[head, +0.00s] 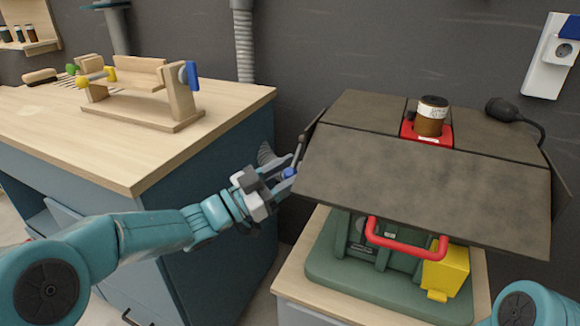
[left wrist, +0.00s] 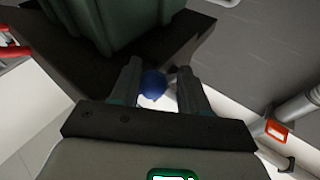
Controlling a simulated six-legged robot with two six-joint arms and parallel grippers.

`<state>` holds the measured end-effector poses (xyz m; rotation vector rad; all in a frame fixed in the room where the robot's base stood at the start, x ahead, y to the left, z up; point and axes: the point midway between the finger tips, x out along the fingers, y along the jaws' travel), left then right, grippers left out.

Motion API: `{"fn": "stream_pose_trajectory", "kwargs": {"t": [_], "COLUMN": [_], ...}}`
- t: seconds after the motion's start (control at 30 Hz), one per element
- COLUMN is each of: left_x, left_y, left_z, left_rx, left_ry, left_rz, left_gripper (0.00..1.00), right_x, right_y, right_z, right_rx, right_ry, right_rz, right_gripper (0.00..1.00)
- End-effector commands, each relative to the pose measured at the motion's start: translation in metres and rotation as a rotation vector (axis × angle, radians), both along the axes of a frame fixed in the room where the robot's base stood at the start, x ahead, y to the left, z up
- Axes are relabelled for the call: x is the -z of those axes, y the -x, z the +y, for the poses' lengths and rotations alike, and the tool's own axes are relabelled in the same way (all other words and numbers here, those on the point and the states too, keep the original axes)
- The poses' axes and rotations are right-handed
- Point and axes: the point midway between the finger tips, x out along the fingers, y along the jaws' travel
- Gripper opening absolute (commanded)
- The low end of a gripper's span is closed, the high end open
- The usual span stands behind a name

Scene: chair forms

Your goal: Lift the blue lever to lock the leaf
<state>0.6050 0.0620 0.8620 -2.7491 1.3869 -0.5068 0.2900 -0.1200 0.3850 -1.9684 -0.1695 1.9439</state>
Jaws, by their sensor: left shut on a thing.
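The dark grey-brown top (head: 480,140) has a wide front leaf (head: 420,190) that slopes toward me in the head view. The blue lever (head: 289,172) is at the leaf's left edge, with its knob mostly hidden by my fingers. My left gripper (head: 283,176) reaches it from the left and is shut on it. In the left wrist view, the round blue lever knob (left wrist: 153,84) sits between the two fingertips of my left gripper (left wrist: 158,82). My right gripper is out of view.
A jar (head: 431,117) stands in a red holder (head: 413,131) on the top. A green machine (head: 350,238) with a red handle (head: 374,234) and yellow box (head: 446,270) sits below the leaf. A workbench (head: 110,160) with a wooden fixture (head: 150,108) stands at left.

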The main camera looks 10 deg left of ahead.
Motion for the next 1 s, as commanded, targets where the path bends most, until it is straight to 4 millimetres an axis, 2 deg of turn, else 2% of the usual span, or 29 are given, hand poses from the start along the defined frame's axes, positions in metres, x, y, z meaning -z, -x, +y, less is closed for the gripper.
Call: {"fn": "stream_pose_trajectory", "kwargs": {"t": [0.1,0.13,0.17,0.2,0.77,0.87,1.0], "left_x": [-0.001,-0.001,-0.001,-0.001,0.001,0.006,0.017], "left_y": [0.000,0.000,0.000,0.000,0.000,-0.001,-0.006], "left_z": [0.000,0.000,0.000,0.000,-0.001,-0.001,-0.002], "left_rx": [0.000,0.000,0.000,0.000,0.002,0.002,0.001], "left_ry": [-0.001,-0.001,-0.001,-0.001,0.002,0.010,0.038], "left_rz": [-0.006,-0.006,-0.006,-0.006,-0.008,-0.032,-0.115], "left_gripper": [0.00,0.55,0.65,0.69,0.69,0.69,0.69], "right_x": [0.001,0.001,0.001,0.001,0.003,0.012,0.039], "right_y": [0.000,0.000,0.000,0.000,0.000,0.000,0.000], "right_z": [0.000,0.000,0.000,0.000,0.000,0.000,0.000], "right_rx": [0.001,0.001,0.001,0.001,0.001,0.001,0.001], "right_ry": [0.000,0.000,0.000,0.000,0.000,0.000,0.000], "right_rz": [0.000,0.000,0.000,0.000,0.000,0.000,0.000], "right_gripper": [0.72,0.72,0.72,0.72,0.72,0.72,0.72]}}
